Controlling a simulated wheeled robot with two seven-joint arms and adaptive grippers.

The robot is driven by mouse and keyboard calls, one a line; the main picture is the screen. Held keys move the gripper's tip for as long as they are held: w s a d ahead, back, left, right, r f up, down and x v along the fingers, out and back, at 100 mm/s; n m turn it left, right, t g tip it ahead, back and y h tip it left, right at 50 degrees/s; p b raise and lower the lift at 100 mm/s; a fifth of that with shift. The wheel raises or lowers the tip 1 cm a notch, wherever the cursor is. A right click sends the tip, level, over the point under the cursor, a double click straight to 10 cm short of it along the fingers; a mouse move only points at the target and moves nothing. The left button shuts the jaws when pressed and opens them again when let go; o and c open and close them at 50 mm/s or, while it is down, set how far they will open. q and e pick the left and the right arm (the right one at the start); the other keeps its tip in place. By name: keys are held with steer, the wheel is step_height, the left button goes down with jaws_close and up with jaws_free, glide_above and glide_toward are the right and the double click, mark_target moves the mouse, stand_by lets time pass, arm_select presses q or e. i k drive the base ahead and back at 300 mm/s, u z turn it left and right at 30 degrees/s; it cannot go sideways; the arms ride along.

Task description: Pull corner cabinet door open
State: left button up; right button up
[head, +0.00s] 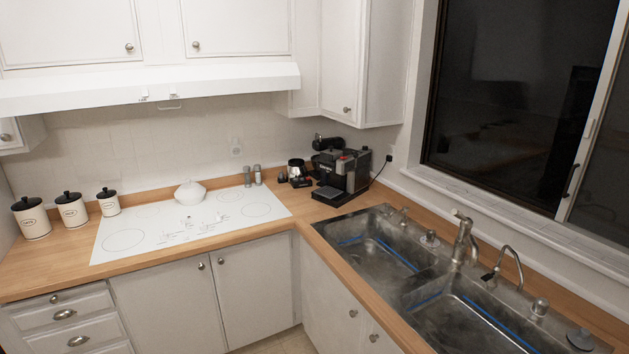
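A white upper corner cabinet door (348,65) is in the head view, right of centre at the top, between the range-hood wall and the window wall. It looks shut. Its small round metal knob (347,110) is near the lower edge of the door. Its top runs out of the picture. Below the counter, white lower doors (252,285) also meet near the inner corner, and they look shut. Neither of my grippers shows in this view.
A coffee machine (343,175) stands on the wooden counter (285,219) below the corner cabinet. A double sink (430,270) with taps is at right.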

mark_target(341, 20)
steer(key=u, duration=0.2)
steer(key=i, duration=1.85)
steer(key=u, duration=0.2)
